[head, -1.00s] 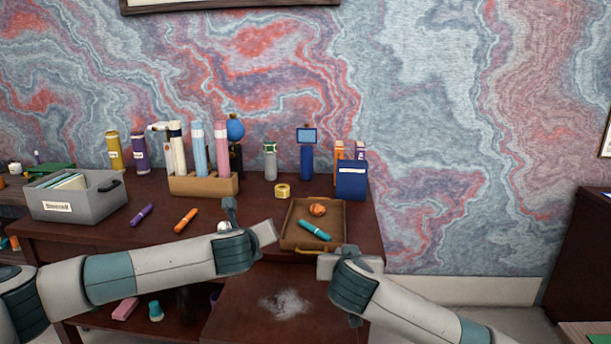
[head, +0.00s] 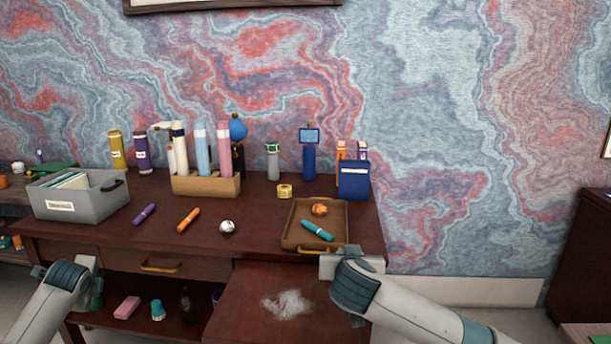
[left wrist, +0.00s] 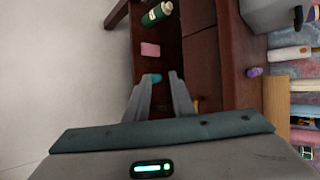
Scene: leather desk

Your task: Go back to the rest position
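My left gripper (head: 84,268) is at the lower left of the head view, in front of the desk's (head: 262,222) front edge. The left wrist view shows its two fingers (left wrist: 160,78) apart with nothing held between them. My right gripper (head: 330,266) is at the desk's front edge, just below the brown tray (head: 286,238). It is seen from behind, and its fingers cannot be made out clearly.
The tray holds a teal marker (head: 317,230) and an orange lump (head: 319,209). A silver ball (head: 227,227), an orange marker (head: 188,219) and a purple marker (head: 144,214) lie on the desk. A grey file box (head: 85,203) stands at left. A shelf with a pink block (head: 127,307) is below.

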